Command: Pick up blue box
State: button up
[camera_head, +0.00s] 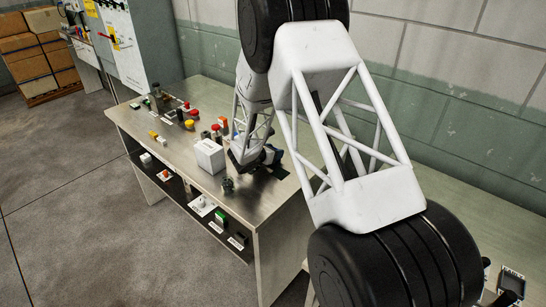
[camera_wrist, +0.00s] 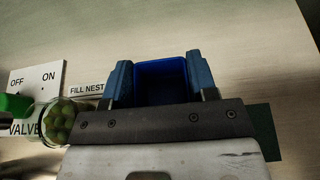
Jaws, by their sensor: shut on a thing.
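The blue box (camera_wrist: 162,84) sits between the two blue fingers of my gripper (camera_wrist: 160,72) in the wrist view, and my gripper is shut on it. Its upper part shows as a dark blue open rectangle; its lower part is hidden behind the dark gripper bar. In the head view my gripper (camera_head: 262,158) is low over the right part of the metal bench, and the box is too small and covered to make out clearly. I cannot tell whether the box touches the bench.
The metal bench (camera_head: 180,160) holds a white box (camera_head: 210,155) left of my gripper, a small dark jar (camera_head: 228,186) in front and several coloured buttons farther left. The wrist view shows a jar of green balls (camera_wrist: 60,122) and a FILL NEST label (camera_wrist: 88,88) close by.

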jog(key=shift+r, duration=0.1)
jog(key=shift+r, duration=1.75)
jog(key=s, duration=0.5)
jog(key=s+d+r, duration=0.1)
jog(key=s, duration=0.4)
jog(key=s+d, duration=0.1)
jog(key=s, duration=0.5)
jog(key=shift+r, duration=0.15)
